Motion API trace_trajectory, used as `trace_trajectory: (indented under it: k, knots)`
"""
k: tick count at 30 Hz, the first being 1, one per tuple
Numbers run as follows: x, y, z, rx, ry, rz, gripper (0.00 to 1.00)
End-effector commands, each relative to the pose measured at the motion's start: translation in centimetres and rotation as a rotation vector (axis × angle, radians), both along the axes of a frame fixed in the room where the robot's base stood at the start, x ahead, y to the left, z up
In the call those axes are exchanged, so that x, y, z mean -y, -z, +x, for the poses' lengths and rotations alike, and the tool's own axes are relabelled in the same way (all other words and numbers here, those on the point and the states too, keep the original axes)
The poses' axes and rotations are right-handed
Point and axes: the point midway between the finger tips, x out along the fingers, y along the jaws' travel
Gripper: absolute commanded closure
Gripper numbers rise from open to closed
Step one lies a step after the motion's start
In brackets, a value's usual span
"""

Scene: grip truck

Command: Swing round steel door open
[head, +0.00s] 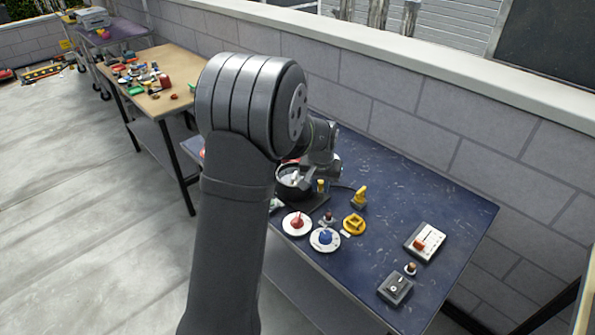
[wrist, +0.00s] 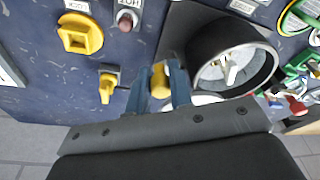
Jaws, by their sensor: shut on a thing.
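A round dark-rimmed steel housing (wrist: 247,40) stands on the blue table, and its pale inside with a light lever shows in the wrist view. It also shows in the head view (head: 293,192), partly behind my arm. My gripper (wrist: 160,82) is beside the housing's rim, its two blue fingers shut on a small yellow knob (wrist: 160,91). A yellow knob also shows beside the housing in the head view (head: 321,186). I cannot clearly tell the door's angle; a pale curved edge (wrist: 207,99) shows just behind the fingers, mostly hidden.
Close by on the blue table (head: 400,190) are a yellow dial (head: 354,224), a yellow switch (head: 360,197), a red knob (head: 297,223) and a blue knob (head: 325,238). A slider box (head: 425,242) stands at right. A block wall runs behind. Cluttered wooden table (head: 150,75) at left.

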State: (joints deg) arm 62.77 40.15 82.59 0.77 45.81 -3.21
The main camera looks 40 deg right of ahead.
Motion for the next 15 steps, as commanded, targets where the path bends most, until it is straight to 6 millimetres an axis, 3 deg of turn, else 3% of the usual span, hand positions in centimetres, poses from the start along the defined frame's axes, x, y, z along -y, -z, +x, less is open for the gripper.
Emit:
trace_trajectory:
  k: [15]
  knots:
    - [-1.0, 0.0, 1.4, 0.0, -0.001, 0.0, 0.87]
